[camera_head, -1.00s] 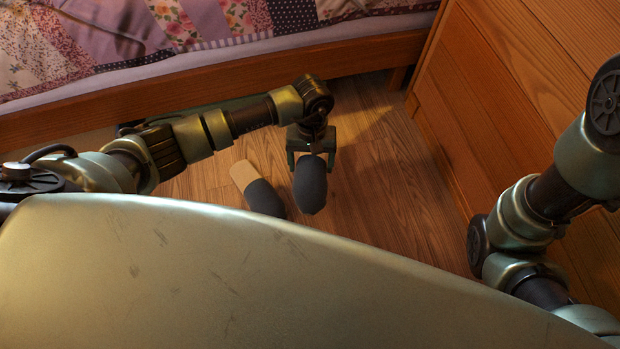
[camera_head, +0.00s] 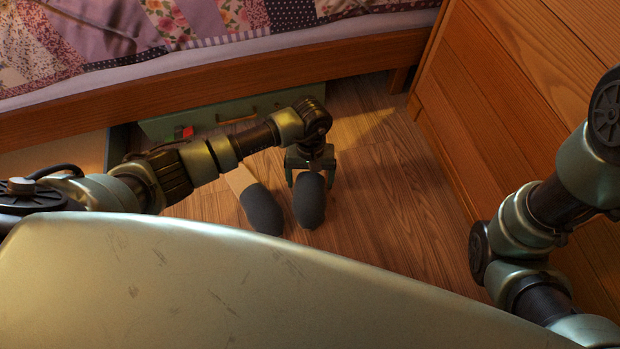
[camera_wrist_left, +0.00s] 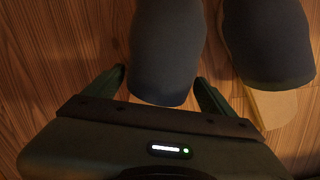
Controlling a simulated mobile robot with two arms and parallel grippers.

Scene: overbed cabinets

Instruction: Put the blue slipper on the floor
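A dark blue-grey slipper (camera_head: 309,203) is between the fingers of my left gripper (camera_head: 311,181), rounded end toward me. In the left wrist view, the fingers lie close along both sides of this slipper (camera_wrist_left: 168,55). They look shut on it. Its other end is hidden by the gripper, and I cannot tell whether it touches the floor. A second slipper (camera_head: 262,208), dark blue-grey with a beige part, lies just to its left. It also shows at the right of the left wrist view (camera_wrist_left: 268,40). My right gripper is out of view.
The wooden floor (camera_head: 385,200) is clear right of the slippers, up to a wooden cabinet (camera_head: 490,110). A bed (camera_head: 220,80) with a patchwork cover stands behind. A green case (camera_head: 255,105) lies under its rail. My body hides the floor in front.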

